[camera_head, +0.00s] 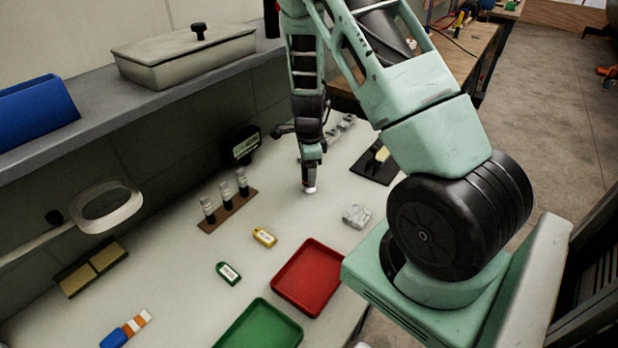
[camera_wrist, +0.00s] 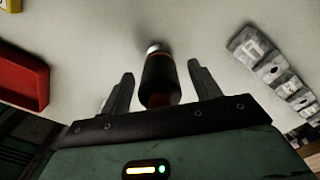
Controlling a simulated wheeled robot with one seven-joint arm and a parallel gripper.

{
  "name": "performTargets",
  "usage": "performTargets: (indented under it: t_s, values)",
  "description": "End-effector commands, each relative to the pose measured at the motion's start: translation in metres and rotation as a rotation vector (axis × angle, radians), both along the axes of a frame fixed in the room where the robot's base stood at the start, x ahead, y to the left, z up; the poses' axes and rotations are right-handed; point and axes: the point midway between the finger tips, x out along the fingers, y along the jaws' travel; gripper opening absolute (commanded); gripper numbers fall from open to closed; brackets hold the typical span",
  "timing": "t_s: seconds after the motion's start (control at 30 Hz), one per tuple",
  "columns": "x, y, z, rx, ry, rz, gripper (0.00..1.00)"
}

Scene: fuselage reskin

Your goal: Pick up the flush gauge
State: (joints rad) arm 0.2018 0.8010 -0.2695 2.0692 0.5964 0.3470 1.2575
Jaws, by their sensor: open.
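A short black cylinder with an orange-red band and a silver tip, which looks like the flush gauge (camera_wrist: 160,80), is between my gripper's two fingers in the wrist view. My gripper (camera_wrist: 161,70) is open, with a gap between each finger and the cylinder. In the head view, my gripper (camera_head: 309,166) points down over the pale bench top, and a small dark piece with a pale tip (camera_head: 309,188) shows just below it. The fingers are mostly hidden there, and I cannot tell whether the cylinder touches the bench.
A red tray (camera_head: 308,278) and a green tray (camera_head: 258,327) lie at the front. A yellow tag (camera_head: 264,237) and a green tag (camera_head: 229,272) lie near them. A brown rack (camera_head: 228,208) holds upright pieces left of my gripper. Grey labelled blocks (camera_wrist: 270,68) lie right in the wrist view.

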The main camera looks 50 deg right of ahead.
Motion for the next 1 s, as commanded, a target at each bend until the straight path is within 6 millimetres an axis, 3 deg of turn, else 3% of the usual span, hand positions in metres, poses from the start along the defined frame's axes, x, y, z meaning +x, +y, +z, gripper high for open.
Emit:
performTargets:
  t_s: [0.1, 0.33, 0.37, 0.5, 0.53, 0.83, 1.0]
  values:
    - [0.000, 0.000, -0.010, 0.001, 0.000, 0.000, 0.62]
    - [0.000, 0.000, -0.011, 0.000, -0.001, 0.000, 0.62]
    - [0.000, 0.000, -0.011, 0.000, -0.001, 0.000, 0.57]
    - [0.000, 0.000, -0.011, 0.000, -0.001, 0.000, 0.18]
    - [0.000, 0.000, -0.011, 0.000, -0.001, 0.000, 0.14]
    - [0.001, 0.000, -0.008, 0.000, -0.002, 0.001, 0.14]
    - [0.002, 0.000, 0.013, -0.002, -0.006, 0.002, 0.14]
